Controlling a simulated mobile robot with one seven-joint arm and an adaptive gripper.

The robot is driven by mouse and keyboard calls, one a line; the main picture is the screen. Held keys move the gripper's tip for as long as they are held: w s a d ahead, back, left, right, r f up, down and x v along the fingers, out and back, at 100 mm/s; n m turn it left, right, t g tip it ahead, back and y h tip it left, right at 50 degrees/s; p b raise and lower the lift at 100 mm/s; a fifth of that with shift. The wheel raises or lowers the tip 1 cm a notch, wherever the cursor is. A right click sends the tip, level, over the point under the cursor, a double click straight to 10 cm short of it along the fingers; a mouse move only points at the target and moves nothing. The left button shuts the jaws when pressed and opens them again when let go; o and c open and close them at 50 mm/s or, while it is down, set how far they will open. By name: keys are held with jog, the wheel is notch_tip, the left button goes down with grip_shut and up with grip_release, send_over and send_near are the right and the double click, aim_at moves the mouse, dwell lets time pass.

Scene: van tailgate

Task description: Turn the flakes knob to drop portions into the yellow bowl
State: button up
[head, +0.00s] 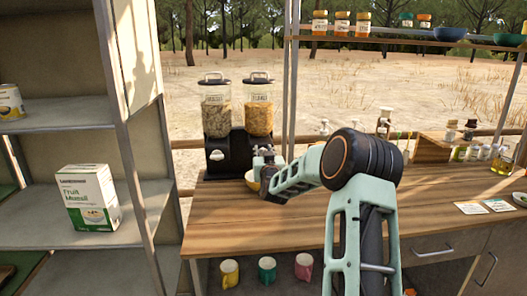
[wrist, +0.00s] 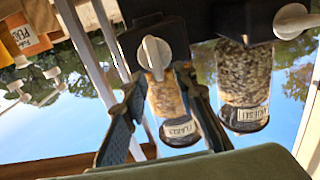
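The dispenser's right canister (head: 259,105), labelled flakes, holds golden flakes. In the wrist view, which is upside down, the flakes canister (wrist: 165,100) hangs below its black housing with the white flakes knob (wrist: 155,52). My gripper (wrist: 159,78) is open, its two fingers on either side of the lower end of this knob in the picture. I cannot tell whether they touch it. In the head view my gripper (head: 264,158) is in front of the flakes side and hides that knob. The yellow bowl (head: 251,181) is below, mostly hidden by my arm.
The muesli canister (head: 216,110) with its own white knob (head: 216,155) is just left. A muesli box (head: 88,198) stands on the left shelf. Several jars (head: 341,24) and bowls line the upper right shelf. Bottles stand at the right; the counter (head: 225,215) is clear in front.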

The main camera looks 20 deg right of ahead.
jog(key=shift+w, duration=0.25)
jog(key=shift+c, duration=0.6)
jog(key=shift+s, duration=0.1)
grip_shut()
jog(key=shift+d+f+b, duration=0.1)
jog(key=shift+f+b, duration=0.1)
jog(key=shift+b, duration=0.25)
